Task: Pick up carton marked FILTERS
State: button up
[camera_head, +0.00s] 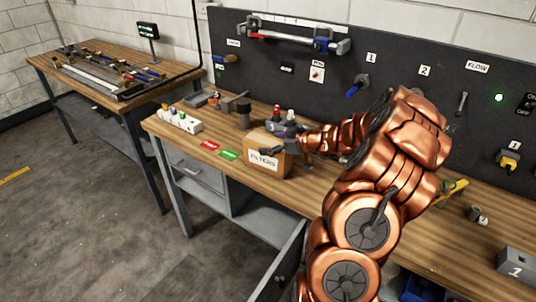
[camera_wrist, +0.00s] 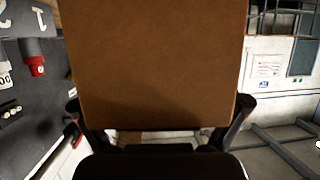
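The carton marked FILTERS (camera_head: 266,160) is a brown box with a white label, upright at the bench's front edge; I see no clear gap under it. My gripper (camera_head: 277,149) is at the top of the carton, reaching in from the right. In the wrist view the carton's brown face (camera_wrist: 160,65) fills the middle, with the dark fingers of my gripper (camera_wrist: 160,112) at its two side edges. The fingers are spread about as wide as the carton. Whether they press on it cannot be told, and the fingertips are partly hidden.
Red and green cards (camera_head: 229,155) lie left of the carton, near a white block with coloured pegs (camera_head: 180,121). A dark cylinder (camera_head: 244,113) and red- and grey-topped items stand behind. The tool panel (camera_head: 400,60) rises at the back. A cabinet door (camera_head: 284,262) stands open below.

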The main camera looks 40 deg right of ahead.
jog(key=c, duration=1.7)
